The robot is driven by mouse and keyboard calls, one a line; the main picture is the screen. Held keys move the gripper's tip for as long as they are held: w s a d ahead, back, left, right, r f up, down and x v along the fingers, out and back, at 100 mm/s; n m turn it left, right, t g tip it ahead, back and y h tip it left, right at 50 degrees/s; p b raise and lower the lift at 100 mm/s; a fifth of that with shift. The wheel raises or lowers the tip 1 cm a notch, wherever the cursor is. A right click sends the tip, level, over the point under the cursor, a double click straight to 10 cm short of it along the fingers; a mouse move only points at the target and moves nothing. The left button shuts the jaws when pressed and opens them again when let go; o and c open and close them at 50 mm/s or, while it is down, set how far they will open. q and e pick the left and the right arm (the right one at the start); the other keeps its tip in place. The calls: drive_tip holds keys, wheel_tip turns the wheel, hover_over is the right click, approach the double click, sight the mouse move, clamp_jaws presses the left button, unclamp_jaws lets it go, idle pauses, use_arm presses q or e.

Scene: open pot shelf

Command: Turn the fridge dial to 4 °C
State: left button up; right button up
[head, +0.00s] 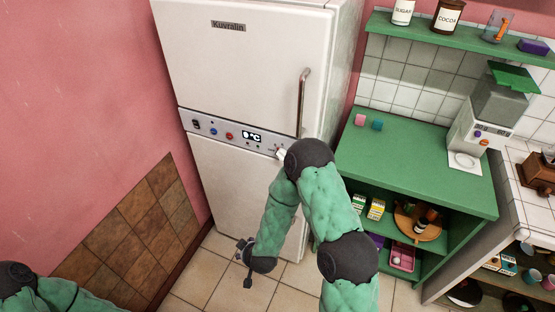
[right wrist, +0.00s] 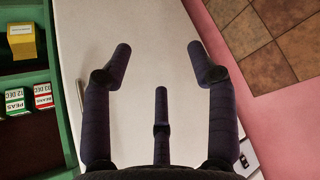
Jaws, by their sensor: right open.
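The white fridge (head: 250,60) stands against the pink wall in the head view. Its grey control panel (head: 212,127) runs across the front between the two doors. A pale knob (head: 281,154) at the panel's right end, perhaps the dial, is partly covered by my right arm. My right gripper (head: 245,254) hangs low before the lower door, below the panel. In the right wrist view its fingers (right wrist: 158,70) are spread and empty over the white door. My left gripper is out of view.
A green shelf unit (head: 420,160) stands right of the fridge, with small boxes (head: 376,209) and a wooden tray inside. A long handle (head: 303,100) sticks out from the upper door. Floor before the fridge's left side is clear.

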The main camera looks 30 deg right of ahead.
drive_tip(key=w+d+r+n+t+h, duration=0.1)
drive_tip(key=w+d+r+t+h, duration=0.5)
drive_tip(key=w+r, duration=0.6)
drive_tip(key=s+d+r+g+h+b, duration=0.1)
drive_tip(key=s+d+r+h, duration=0.2)
drive_tip(key=r, duration=0.4)
drive_tip(key=s+d+r+g+h, duration=0.1)
drive_tip(key=d+r+h, duration=0.1)
drive_tip(key=r+h, duration=0.35)
drive_tip(key=b+x, duration=0.3)
drive_tip(key=x, duration=0.7)
drive_tip(key=shift+d+r+m, duration=0.35)
drive_tip(key=shift+d+m, duration=0.05)
drive_tip(key=c, duration=1.1)
